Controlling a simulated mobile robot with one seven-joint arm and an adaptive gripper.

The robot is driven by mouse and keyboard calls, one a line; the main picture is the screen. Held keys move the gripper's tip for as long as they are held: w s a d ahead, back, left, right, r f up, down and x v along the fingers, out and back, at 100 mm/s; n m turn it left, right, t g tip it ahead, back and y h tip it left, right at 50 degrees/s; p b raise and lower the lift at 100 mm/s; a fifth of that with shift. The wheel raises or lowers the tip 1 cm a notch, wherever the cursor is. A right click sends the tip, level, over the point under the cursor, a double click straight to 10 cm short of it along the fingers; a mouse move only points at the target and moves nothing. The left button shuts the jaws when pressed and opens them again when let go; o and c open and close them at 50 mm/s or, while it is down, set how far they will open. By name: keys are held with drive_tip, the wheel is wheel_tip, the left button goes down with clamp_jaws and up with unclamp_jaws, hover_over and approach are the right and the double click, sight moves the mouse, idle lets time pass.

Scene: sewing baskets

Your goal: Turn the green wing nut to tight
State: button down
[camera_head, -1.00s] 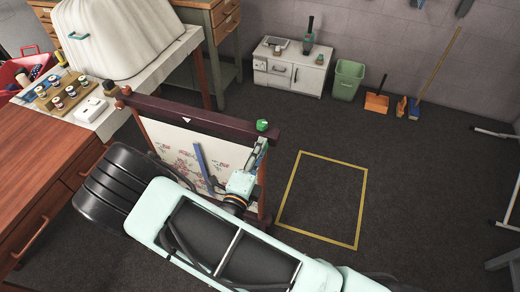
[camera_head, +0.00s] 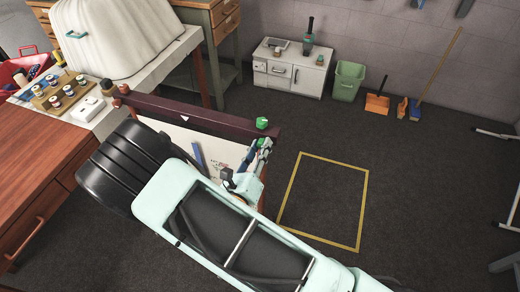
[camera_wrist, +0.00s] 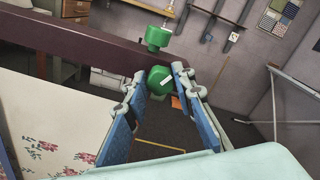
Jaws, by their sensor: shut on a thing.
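The green wing nut (camera_wrist: 159,81) sits on the front face of the dark wooden bar, near the bar's right end. It is a round green piece with a small white mark. My gripper (camera_wrist: 168,75) has its two blue-padded fingers around it and is shut on it; the fingers partly cover its sides. In the head view my gripper (camera_head: 262,148) is at the right end of the bar, and the wing nut is hidden there. A second green knob (camera_wrist: 157,38) stands on top of the bar, and it also shows in the head view (camera_head: 262,123).
The dark bar (camera_head: 190,113) tops a frame with flowered cloth (camera_wrist: 55,125). A wooden cabinet (camera_head: 40,150) is at left. A yellow floor outline (camera_head: 328,159) lies at right on clear floor. A green bin (camera_head: 347,82) stands by the back wall.

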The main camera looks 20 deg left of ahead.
drive_tip(key=m+b, duration=0.3)
drive_tip(key=m, duration=0.3)
drive_tip(key=shift+f+m, duration=0.15)
drive_tip(key=shift+m, duration=0.15)
drive_tip(key=m+b, duration=0.2)
drive_tip(key=m, duration=0.1)
drive_tip(key=shift+b, duration=0.35)
drive_tip(key=shift+m+b, duration=0.8)
drive_tip(key=shift+m, duration=0.4)
drive_tip(key=c, duration=1.6)
unclamp_jaws()
drive_tip(key=shift+d, duration=0.1)
drive_tip(key=s, duration=0.8)
drive_tip(key=s+a, duration=0.1)
drive_tip(key=s, duration=0.3)
